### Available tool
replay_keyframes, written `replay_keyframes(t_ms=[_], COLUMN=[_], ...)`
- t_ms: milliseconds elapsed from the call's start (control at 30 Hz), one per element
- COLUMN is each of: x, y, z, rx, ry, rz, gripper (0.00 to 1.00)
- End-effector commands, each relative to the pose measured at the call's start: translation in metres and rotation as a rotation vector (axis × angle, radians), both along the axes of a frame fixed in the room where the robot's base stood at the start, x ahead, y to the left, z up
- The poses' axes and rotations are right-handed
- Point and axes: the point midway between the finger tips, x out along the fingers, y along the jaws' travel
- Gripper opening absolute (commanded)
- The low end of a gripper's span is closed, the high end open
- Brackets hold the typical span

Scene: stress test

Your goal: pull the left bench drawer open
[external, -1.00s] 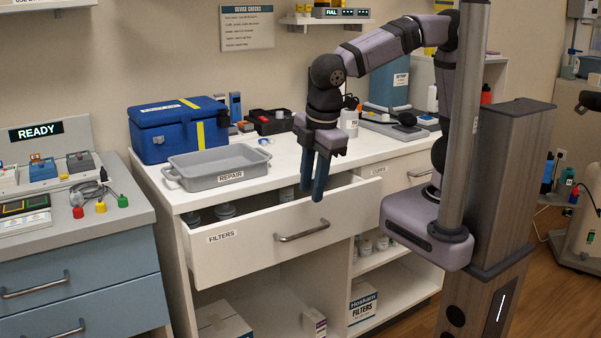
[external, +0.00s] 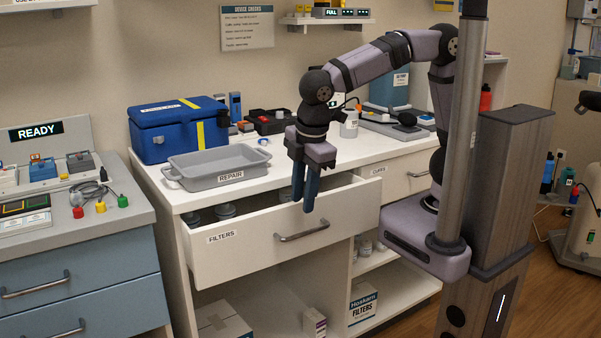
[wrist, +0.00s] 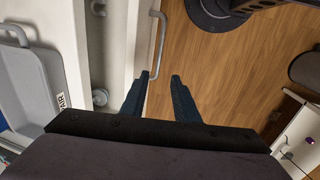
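The left bench drawer, labelled FILTERS (external: 240,252), stands part-way out of the white bench, with jars (external: 225,211) showing inside. Its grey bar handle (external: 302,233) is on the front face and shows in the wrist view (wrist: 158,45). My gripper (external: 304,203) points down by the top of the drawer front, just above the handle in the external view. In the wrist view its two dark blue fingers (wrist: 160,76) are apart with nothing between them. The handle lies beyond the fingertips there, nearer the left finger. I see no contact with the handle.
A grey REPAIR tray (external: 220,166) and a blue cooler box (external: 178,130) stand on the bench top. A second drawer, labelled CUFFS (external: 395,172), is to the right. Open shelves with boxes (external: 362,303) are below. A blue-fronted cabinet (external: 85,270) stands at the left.

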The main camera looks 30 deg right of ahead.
Motion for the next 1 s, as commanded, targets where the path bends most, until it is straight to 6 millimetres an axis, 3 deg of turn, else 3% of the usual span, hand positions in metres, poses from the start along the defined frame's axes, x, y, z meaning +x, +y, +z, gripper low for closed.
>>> replay_keyframes(t_ms=[67,367,800,1000], x=[0.006,0.01,0.019,0.022], y=[0.001,0.002,0.001,0.002], z=[-0.018,-0.026,-0.077,-0.089], rx=[-0.002,-0.001,-0.003,0.0], ry=[0.001,0.001,0.001,0.001], rz=[0.0,0.001,0.0,0.0], gripper=[0.28,0.28,0.28,0.28])
